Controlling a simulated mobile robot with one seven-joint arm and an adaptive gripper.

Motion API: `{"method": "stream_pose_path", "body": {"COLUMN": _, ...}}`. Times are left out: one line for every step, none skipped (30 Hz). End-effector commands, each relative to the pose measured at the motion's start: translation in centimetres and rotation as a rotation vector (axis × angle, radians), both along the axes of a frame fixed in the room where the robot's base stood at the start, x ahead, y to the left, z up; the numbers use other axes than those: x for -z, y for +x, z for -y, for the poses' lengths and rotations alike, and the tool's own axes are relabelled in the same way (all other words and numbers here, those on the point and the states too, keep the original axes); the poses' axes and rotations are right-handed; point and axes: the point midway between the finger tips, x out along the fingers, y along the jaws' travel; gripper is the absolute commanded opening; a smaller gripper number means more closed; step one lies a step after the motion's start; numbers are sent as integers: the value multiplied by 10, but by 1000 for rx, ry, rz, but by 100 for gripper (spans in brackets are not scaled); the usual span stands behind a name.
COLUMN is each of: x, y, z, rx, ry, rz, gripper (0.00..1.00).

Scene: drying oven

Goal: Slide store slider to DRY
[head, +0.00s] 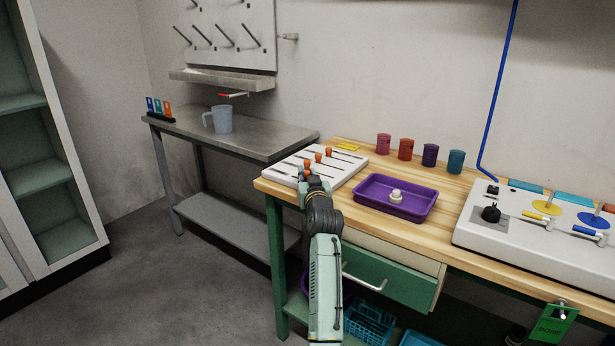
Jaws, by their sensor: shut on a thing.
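A white slider panel (345,166) lies at the left end of the wooden workbench. It has several dark slots with orange knobs (328,152) standing in a row across them. The labels on it are too small to read, so I cannot tell which slider is the store one or where DRY is marked. My gripper (309,176) is at the front edge of the panel, at the nearest orange slider knob (307,164). It is shut on that knob; my arm hides the fingertips and part of the panel.
A purple tray (371,206) with a white object (396,196) stands right of the panel. Several coloured cups (406,149) stand behind. A white control box (470,236) is at the right. A grey table (265,146) with a mug (222,119) is at the left.

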Motion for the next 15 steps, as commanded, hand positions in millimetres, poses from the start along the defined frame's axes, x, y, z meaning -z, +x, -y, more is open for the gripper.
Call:
{"method": "stream_pose_path", "body": {"x": 0, "y": 0, "z": 0, "rx": 0, "ry": 0, "rz": 0, "gripper": 0}}
{"method": "stream_pose_path", "body": {"x": 0, "y": 0, "z": 0, "rx": 0, "ry": 0, "rz": 0, "gripper": 0}}
{"method": "stream_pose_path", "body": {"x": 0, "y": 0, "z": 0, "rx": 0, "ry": 0, "rz": 0, "gripper": 0}}
{"method": "stream_pose_path", "body": {"x": 0, "y": 0, "z": 0, "rx": 0, "ry": 0, "rz": 0, "gripper": 0}}
{"method": "stream_pose_path", "body": {"x": 0, "y": 0, "z": 0, "rx": 0, "ry": 0, "rz": 0, "gripper": 0}}
{"method": "stream_pose_path", "body": {"x": 0, "y": 0, "z": 0, "rx": 0, "ry": 0, "rz": 0, "gripper": 0}}
{"method": "stream_pose_path", "body": {"x": 0, "y": 0, "z": 0, "rx": 0, "ry": 0, "rz": 0, "gripper": 0}}
{"method": "stream_pose_path", "body": {"x": 0, "y": 0, "z": 0, "rx": 0, "ry": 0, "rz": 0, "gripper": 0}}
{"method": "stream_pose_path", "body": {"x": 0, "y": 0, "z": 0, "rx": 0, "ry": 0, "rz": 0, "gripper": 0}}
{"method": "stream_pose_path", "body": {"x": 0, "y": 0, "z": 0, "rx": 0, "ry": 0, "rz": 0, "gripper": 0}}
{"method": "stream_pose_path", "body": {"x": 0, "y": -1, "z": 1, "rx": 0, "ry": 0, "rz": 0, "gripper": 0}}
{"method": "stream_pose_path", "body": {"x": 1, "y": -2, "z": 4, "rx": 1, "ry": 0, "rz": 0, "gripper": 0}}
{"method": "stream_pose_path", "body": {"x": 1, "y": -4, "z": 8, "rx": 2, "ry": 1, "rz": 1, "gripper": 0}}
{"method": "stream_pose_path", "body": {"x": 2, "y": -7, "z": 12, "rx": 4, "ry": 1, "rz": 1, "gripper": 0}}
{"method": "stream_pose_path", "body": {"x": 2, "y": -11, "z": 19, "rx": 5, "ry": 2, "rz": 1, "gripper": 0}}
